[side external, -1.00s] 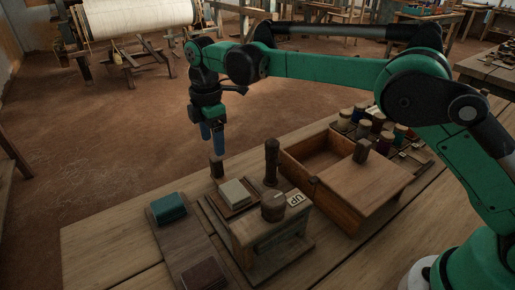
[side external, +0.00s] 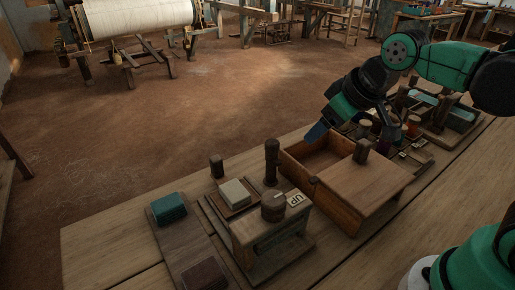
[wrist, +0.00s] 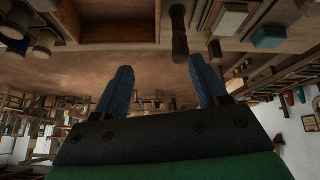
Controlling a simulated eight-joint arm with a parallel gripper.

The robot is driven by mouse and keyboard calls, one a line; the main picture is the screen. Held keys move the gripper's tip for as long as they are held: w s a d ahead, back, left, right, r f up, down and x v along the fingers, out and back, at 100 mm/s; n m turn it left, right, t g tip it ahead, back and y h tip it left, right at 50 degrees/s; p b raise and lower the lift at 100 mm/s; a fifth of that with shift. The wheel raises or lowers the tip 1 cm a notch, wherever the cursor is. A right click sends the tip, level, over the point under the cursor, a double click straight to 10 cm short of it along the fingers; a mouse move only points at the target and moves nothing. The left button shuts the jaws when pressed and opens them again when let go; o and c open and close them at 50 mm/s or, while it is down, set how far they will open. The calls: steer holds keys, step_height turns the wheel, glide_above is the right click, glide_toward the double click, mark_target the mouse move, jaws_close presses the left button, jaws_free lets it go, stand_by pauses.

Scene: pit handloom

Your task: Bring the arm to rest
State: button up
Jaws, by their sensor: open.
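My gripper (side external: 317,133) is green and black with blue fingers. In the side external view it hangs tilted above the far left corner of an open wooden box (side external: 314,192). In the wrist view, the two blue fingers of my gripper (wrist: 164,90) stand wide apart with nothing between them. My arm is folded back toward the right side of the picture. One finger is hard to make out in the side external view.
A wooden block with a knob and an "UP" label (side external: 297,199), a dark post (side external: 271,162) and a teal block (side external: 168,208) stand on the bench (side external: 115,235). Spools stand behind the box near my gripper. A loom (side external: 135,22) stands across the open floor.

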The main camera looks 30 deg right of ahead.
steer(key=s+f+m, duration=0.1)
steer(key=s+d+f+m+t, duration=0.1)
steer(key=shift+s+f, duration=0.1)
steer(key=shift+s, duration=0.25)
